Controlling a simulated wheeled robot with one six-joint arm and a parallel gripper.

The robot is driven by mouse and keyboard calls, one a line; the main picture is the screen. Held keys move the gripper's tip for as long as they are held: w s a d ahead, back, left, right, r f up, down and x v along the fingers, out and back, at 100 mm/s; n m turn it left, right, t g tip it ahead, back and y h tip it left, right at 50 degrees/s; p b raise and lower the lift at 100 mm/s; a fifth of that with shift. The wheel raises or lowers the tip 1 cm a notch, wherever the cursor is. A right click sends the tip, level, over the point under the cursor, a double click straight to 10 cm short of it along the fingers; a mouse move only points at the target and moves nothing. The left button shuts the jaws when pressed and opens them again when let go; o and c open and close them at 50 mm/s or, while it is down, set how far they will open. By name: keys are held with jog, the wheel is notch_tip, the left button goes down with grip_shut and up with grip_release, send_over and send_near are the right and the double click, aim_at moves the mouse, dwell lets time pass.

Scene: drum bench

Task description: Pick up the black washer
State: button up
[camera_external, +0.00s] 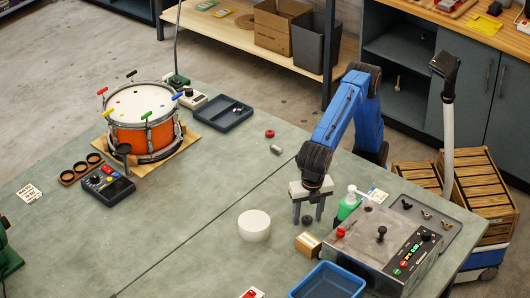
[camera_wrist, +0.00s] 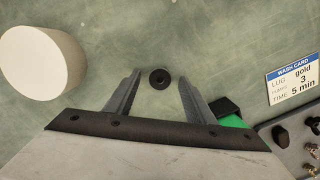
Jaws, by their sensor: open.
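In the external view my gripper (camera_external: 308,218) points down over the bench, and the washer shows as a small dark spot (camera_external: 307,219) between the fingers. I cannot tell how far the fingertips are above the bench.
A white cylinder (camera_external: 254,226) stands left of my gripper. A blue bin (camera_external: 328,281) is at the front. A wash card (camera_wrist: 292,80) lies at right.

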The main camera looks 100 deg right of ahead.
jog(key=shift+c, duration=0.3)
jog(key=c, duration=1.1)
jog(key=shift+r, duration=0.1)
